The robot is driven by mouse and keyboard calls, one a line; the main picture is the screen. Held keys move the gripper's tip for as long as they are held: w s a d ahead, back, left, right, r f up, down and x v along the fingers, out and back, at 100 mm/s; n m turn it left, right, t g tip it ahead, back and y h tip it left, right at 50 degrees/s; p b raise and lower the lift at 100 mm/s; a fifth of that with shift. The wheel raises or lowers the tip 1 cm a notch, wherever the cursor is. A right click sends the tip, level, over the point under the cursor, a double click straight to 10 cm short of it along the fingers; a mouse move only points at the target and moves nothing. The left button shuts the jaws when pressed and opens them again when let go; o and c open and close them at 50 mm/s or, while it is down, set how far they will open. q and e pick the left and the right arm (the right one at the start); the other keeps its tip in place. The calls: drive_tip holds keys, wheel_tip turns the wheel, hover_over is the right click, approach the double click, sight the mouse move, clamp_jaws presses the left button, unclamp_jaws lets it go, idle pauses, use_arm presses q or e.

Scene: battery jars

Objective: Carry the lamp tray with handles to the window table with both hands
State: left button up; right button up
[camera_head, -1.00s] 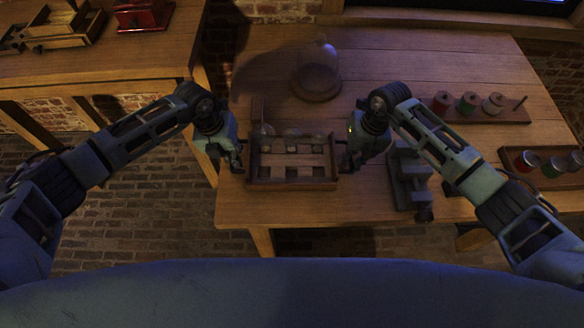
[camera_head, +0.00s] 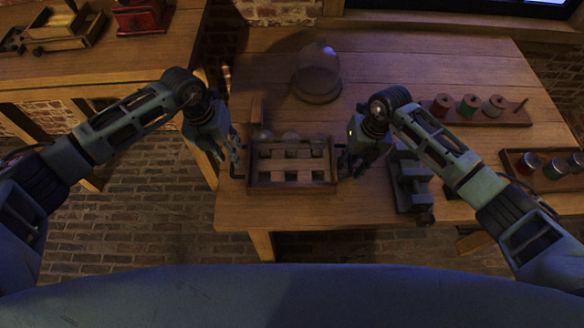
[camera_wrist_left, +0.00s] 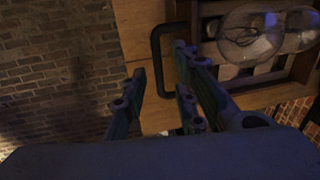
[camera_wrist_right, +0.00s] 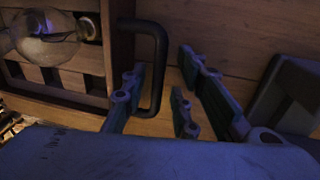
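The lamp tray (camera_head: 292,186) is a wooden slatted tray resting on the window table (camera_head: 400,70), near its front edge. I see no contact with either handle.
A glass dome (camera_head: 318,72) stands behind the tray. A grey metal device (camera_head: 411,180) is close right of my right gripper. Spool racks (camera_head: 480,112) stand further right. Another table (camera_head: 100,65) with wooden boxes is at the left, across a brick-floored gap.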

drive_tip(key=shift+r, duration=0.3)
use_arm(q)
wheel_tip(320, 180, up, 7)
drive_tip(key=a, duration=0.1)
drive_tip(key=shift+a, duration=0.15)
use_arm(e)
wheel_tip(320, 180, up, 11)
drive_tip(key=d, duration=0.2)
drive_tip(key=shift+r, duration=0.15)
use_arm(q)
drive_tip(key=shift+s+f, duration=0.1)
drive_tip(key=shift+f, duration=0.05)
use_arm(e)
drive_tip(key=shift+s+d, duration=0.1)
